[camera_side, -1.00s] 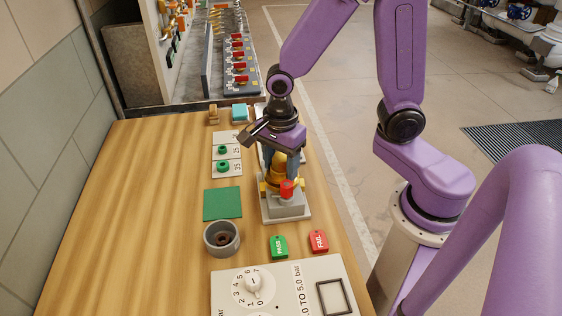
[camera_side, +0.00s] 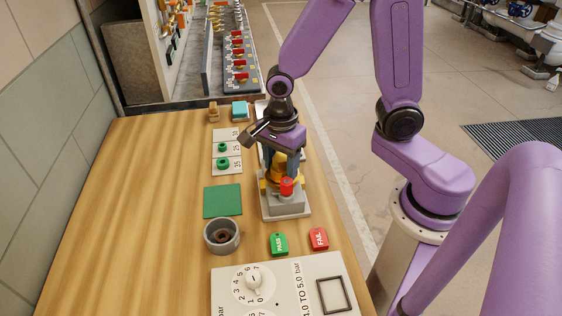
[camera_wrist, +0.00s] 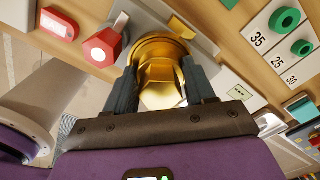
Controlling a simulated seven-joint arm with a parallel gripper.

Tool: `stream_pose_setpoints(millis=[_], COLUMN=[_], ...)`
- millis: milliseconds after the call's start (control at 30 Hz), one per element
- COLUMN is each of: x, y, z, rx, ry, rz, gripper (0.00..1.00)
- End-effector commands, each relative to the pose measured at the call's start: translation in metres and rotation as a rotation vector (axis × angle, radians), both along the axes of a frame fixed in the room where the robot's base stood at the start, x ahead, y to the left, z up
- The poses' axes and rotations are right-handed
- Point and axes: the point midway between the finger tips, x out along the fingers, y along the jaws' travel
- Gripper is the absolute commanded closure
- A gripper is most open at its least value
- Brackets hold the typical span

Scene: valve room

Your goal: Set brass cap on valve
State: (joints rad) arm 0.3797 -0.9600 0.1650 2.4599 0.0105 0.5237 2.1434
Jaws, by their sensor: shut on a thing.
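The brass cap (camera_wrist: 160,85) is a gold, hex-sided piece between the two dark fingers of my gripper (camera_wrist: 160,72) in the wrist view. My gripper is shut on it. In the side view, my gripper (camera_side: 282,158) points down over the valve, and the brass below it is partly hidden by the fingers. The valve (camera_side: 285,203) is a grey block on a pale base plate, with a red knob (camera_side: 287,186) at its front. The cap is at the top of the valve; I cannot tell whether it is fully seated.
A green mat (camera_side: 222,201), a grey round cup (camera_side: 222,237) and label cards with green rings (camera_side: 223,163) lie left of the valve. PASS (camera_side: 279,244) and FAIL (camera_side: 319,238) tags and a dial panel (camera_side: 250,300) are in front. The wooden bench's left side is clear.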

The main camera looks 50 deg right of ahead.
Motion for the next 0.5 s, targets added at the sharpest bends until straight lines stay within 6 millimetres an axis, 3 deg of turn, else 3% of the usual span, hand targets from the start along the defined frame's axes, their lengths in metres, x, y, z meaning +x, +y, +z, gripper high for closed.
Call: stream_pose_setpoints(millis=[300,333,400,500], x=[0.0000,0.0000,0.0000,0.0000], y=[0.0001,0.0001,0.0001,0.0002], z=[-0.0003,-0.0003,-0.0003,-0.0003], rx=[0.000,0.000,0.000,0.000], ry=[0.000,0.000,0.000,0.000], rz=[0.001,0.001,0.001,0.001], gripper=[0.85,0.43,0.20,0.16])
